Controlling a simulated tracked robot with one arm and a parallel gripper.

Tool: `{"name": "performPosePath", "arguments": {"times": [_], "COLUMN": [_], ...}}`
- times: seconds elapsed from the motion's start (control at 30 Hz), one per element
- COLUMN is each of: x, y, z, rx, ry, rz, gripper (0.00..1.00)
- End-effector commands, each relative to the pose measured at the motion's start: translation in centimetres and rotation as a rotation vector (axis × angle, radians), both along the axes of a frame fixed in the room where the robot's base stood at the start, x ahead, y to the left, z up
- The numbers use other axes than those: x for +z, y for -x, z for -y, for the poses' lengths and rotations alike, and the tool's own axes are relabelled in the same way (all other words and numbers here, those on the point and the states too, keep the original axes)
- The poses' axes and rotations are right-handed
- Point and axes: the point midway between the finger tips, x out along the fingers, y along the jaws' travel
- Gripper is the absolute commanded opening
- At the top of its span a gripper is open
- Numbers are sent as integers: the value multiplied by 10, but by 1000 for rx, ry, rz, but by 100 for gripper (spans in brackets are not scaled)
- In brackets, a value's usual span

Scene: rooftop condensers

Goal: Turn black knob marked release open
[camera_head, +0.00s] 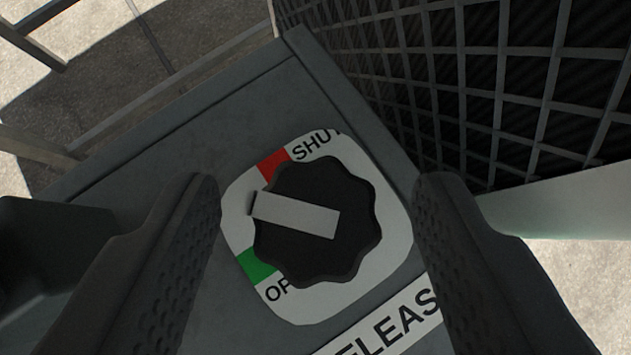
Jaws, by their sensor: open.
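The black knob (349,250) with a scalloped rim sits on a white plate (395,235) on a grey panel. Its pale pointer bar (297,215) points left, between the red mark (273,164) beside "SHUT" and the green mark (257,266) beside partly hidden "OP" lettering. A white label (385,328) below reads "ELEAS", its ends cut off or hidden. My gripper (318,190) is open, with one finger left and one right of the knob. Gaps show between both fingers and the knob, and I cannot tell the fingers' depth relative to it.
A dark condenser grille (480,80) rises behind the grey panel (130,190) at the upper right. Metal rails (170,95) and sunlit ground (210,25) lie at the upper left. The panel around the plate is clear.

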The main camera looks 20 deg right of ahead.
Motion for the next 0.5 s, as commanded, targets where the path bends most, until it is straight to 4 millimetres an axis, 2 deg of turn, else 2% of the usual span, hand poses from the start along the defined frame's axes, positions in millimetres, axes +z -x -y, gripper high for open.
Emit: {"name": "performPosePath", "arguments": {"times": [0.2, 0.27, 0.37, 0.4, 0.5], "x": [0, 0, 0, 0, 0], "y": [0, 0, 0, 0, 0], "z": [0, 0, -1, -1, -1], "rx": [1, 1, 1, 1, 3], "ry": [-1, -1, 0, 0, 0], "rz": [0, 0, 0, 0, 0], "gripper": [52, 38, 10, 7, 7]}}
